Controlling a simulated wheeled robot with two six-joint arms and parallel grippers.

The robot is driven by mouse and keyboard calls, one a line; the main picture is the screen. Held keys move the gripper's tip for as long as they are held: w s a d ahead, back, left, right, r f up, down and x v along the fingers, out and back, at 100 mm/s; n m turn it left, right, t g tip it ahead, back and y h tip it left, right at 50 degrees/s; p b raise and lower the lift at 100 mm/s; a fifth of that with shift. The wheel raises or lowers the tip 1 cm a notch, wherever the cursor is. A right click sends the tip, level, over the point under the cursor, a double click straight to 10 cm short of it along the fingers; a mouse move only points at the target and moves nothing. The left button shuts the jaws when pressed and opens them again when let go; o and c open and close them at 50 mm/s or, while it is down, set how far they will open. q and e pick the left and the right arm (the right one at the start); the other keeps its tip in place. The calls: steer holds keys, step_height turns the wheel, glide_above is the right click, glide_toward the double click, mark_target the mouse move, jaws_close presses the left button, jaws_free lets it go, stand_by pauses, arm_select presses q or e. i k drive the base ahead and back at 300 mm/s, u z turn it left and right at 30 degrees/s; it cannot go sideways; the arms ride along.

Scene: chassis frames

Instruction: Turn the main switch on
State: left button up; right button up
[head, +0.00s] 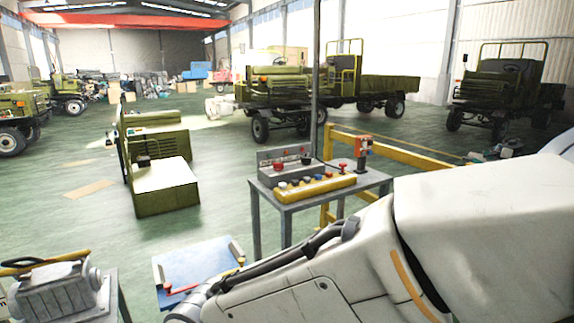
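A grey control box (267,158) with red and dark knobs stands at the back of a small grey metal table (283,206). A yellow control bar (318,188) with several round buttons lies in front of it. A red knob (278,167) shows on the left of the grey box and a dark knob (306,158) on its right. I cannot tell which control is the main switch or how it is set. My white right arm (470,230) fills the lower right, and its far end leaves the bottom edge. Neither gripper shows.
A red-and-dark tool (362,150) stands on the table's right side. A blue platform (195,268) with a red handle lies in front, and a grey motor (55,290) at lower left. A thin post rises behind the table. Green vehicles (275,90) stand farther back.

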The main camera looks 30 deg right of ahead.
mark_target(278, 167)
steer(key=z, duration=0.6)
steer(key=i, duration=0.7)
steer(key=z, duration=0.9)
steer(key=i, duration=1.6)
steer(key=u, duration=1.05)
steer(key=i, duration=0.55)
steer(key=u, duration=0.4)
